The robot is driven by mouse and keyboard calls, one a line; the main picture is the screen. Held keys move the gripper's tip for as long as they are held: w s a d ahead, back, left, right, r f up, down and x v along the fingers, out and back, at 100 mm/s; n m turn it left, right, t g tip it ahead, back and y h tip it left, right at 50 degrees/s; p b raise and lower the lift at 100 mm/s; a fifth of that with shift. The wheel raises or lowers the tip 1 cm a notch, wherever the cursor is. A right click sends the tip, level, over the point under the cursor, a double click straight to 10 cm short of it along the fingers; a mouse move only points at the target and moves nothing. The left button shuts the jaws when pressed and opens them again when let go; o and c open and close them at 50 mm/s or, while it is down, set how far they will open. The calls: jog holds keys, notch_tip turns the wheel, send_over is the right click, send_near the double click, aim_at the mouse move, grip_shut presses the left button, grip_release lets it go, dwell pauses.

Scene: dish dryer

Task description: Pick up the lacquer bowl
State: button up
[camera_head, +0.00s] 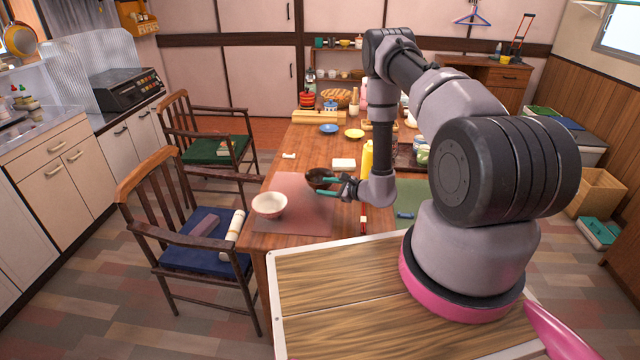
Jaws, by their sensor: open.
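The lacquer bowl (316,176) is small and dark, with a reddish-brown tone. It is on the wooden dining table (283,170), at the far right part of the reddish place mat (300,221). My gripper (322,187) has teal fingers and reaches in from the right. It is open, with its fingers at the bowl's near right side. The fingers and wrist hide part of the bowl. I cannot tell whether the bowl's wall lies between the fingers or whether they touch it.
A pale bowl (269,205) stands on the mat to the left. A yellow bottle (367,160) stands close to my wrist, and a white block-like item (344,164) lies behind the lacquer bowl. Chairs (190,225) line the table's left side. Several dishes crowd the far end.

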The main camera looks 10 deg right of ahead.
aim_at(318, 185)
jog(key=x, duration=0.6)
jog(key=shift+r, duration=0.1)
grip_shut()
